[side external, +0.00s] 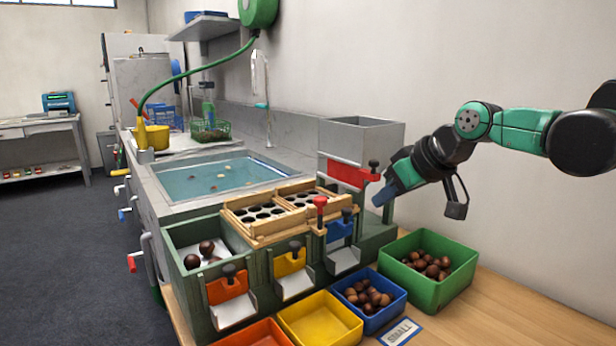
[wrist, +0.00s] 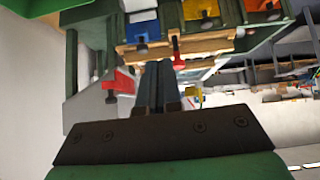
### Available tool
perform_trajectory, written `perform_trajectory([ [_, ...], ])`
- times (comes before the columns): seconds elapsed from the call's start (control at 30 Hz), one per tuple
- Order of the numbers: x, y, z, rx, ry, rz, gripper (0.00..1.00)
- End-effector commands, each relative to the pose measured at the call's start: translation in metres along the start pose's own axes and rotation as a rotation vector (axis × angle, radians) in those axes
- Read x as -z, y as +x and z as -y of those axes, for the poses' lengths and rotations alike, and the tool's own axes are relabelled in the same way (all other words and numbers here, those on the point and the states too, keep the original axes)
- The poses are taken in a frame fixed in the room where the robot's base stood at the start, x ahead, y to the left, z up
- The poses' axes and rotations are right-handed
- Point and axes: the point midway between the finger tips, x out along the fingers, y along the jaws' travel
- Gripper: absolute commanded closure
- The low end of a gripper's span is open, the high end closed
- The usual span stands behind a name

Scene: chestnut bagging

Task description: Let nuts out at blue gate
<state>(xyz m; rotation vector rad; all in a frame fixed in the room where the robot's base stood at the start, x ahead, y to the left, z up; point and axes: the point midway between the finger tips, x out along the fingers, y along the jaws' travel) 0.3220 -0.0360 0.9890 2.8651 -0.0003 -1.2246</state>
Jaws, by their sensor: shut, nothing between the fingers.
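The blue gate (side external: 339,230) is on the green sorter, with a dark knob on top and a pale chute below it. In the wrist view the blue gate (wrist: 143,28) is near the top, left of the yellow gate. A blue bin (side external: 371,303) holding several brown nuts stands below the chute. My gripper (side external: 379,199) is shut and empty, above and to the right of the blue gate, near the red gate (side external: 350,174). In the wrist view my gripper's fingers (wrist: 158,86) are together, apart from the blue gate.
A green bin (side external: 439,292) with several nuts stands to the right. A yellow bin (side external: 319,325) and an orange bin (side external: 256,334) look empty where visible. A red-topped knob (side external: 320,203) rises by the wooden tray (side external: 257,236). A grey hopper (side external: 346,148) stands behind.

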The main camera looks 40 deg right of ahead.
Motion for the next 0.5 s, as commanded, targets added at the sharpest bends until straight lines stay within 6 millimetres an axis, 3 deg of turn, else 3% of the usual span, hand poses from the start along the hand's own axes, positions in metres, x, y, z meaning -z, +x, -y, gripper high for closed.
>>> perform_trajectory([
  [0.03,0.021,-0.007,-0.011,-0.013,0.001,-0.026,1.00],
  [0.17,0.051,-0.017,-0.028,-0.030,-0.011,-0.072,1.00],
  [0.33,0.057,-0.006,-0.031,-0.033,-0.016,-0.081,1.00],
  [0.5,0.059,0.027,-0.032,-0.032,-0.016,-0.080,1.00],
])
